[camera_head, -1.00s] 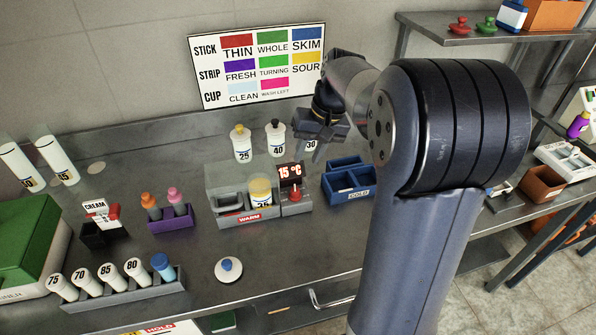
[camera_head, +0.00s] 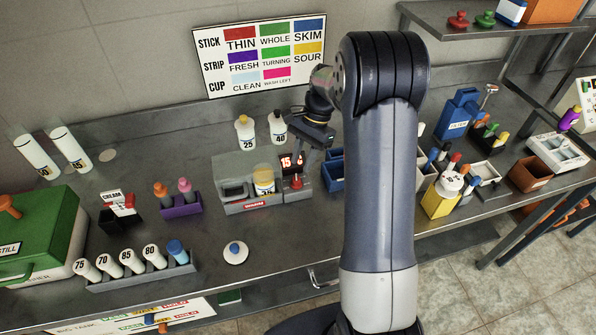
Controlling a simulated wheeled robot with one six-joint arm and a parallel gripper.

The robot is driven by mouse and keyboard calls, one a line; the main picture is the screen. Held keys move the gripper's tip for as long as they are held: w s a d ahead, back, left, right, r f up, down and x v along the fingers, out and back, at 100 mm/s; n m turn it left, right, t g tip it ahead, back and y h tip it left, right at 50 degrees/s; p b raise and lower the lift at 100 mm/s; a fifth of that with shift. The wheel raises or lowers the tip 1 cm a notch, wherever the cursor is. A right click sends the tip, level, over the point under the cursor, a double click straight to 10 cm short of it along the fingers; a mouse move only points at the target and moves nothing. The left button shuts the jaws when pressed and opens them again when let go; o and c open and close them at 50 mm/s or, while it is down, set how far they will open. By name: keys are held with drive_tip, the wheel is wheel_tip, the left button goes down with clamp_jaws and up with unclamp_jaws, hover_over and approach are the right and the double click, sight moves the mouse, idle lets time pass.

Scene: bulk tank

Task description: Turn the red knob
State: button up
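The red knob (camera_head: 297,181) sits on the front of a small grey unit with a red-lit display (camera_head: 287,161), at the right end of the warm bath (camera_head: 232,208). My gripper (camera_head: 301,163) hangs just above and behind the knob, pointing down, and covers part of the display. Its fingers are small and dark here, so I cannot tell how far apart they are or whether they touch the knob. I see nothing held in it.
Bottles marked 25 (camera_head: 245,133) and 40 (camera_head: 278,128) stand behind the bath. A blue bin (camera_head: 332,174) is close on the right, partly behind my arm. A white disc with a blue knob (camera_head: 235,252) lies in front, with bare counter around it.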

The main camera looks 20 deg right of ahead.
sight(297, 178)
drive_tip(key=shift+p+x, duration=0.3)
drive_tip(key=shift+x, duration=2.3)
clamp_jaws()
